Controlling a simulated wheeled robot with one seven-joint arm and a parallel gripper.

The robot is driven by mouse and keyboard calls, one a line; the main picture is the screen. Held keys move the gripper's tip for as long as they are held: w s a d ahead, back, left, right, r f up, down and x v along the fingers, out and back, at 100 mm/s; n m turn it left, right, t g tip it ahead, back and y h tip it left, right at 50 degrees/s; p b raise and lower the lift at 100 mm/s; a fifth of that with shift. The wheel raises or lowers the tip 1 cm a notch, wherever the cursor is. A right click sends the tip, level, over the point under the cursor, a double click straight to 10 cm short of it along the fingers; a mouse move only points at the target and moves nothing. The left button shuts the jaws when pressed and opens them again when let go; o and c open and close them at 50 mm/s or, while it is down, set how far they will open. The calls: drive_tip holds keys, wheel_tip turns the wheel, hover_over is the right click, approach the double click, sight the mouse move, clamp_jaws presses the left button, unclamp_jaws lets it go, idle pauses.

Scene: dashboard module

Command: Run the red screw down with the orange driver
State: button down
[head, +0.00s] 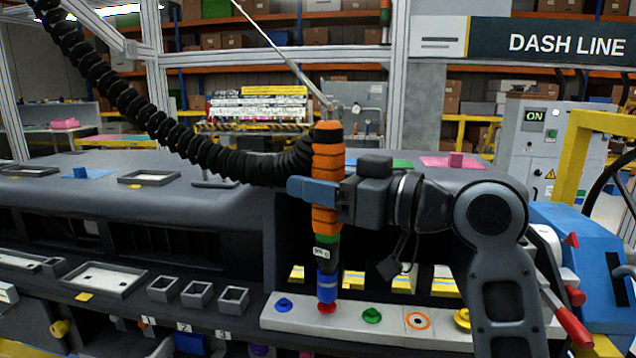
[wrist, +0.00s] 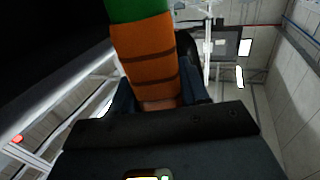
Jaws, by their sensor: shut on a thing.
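The orange driver (head: 326,180) stands upright in the head view, with a black cap, a green band and a blue nose at its lower end. My gripper (head: 318,190) is shut around its orange body from the right. The red screw (head: 327,308) is directly under the blue nose on the pale strip (head: 380,330). The nose appears to meet the screw; exact seating is too small to tell. In the wrist view the driver's orange body (wrist: 148,60) fills the middle between my gripper's fingers (wrist: 158,95), and the screw is out of sight.
A blue screw (head: 284,304) and a green screw (head: 371,315) flank the red one. An orange-ringed spot (head: 418,321) and a yellow screw (head: 462,318) lie further right. The dashboard (head: 130,205) extends left with several trays.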

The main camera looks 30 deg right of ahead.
sight(319, 157)
drive_tip(key=shift+f+b, duration=1.35)
idle(4.5)
drive_tip(key=shift+r, duration=0.15)
drive_tip(key=shift+r+p, duration=2.35)
drive_tip(key=shift+r, duration=0.65)
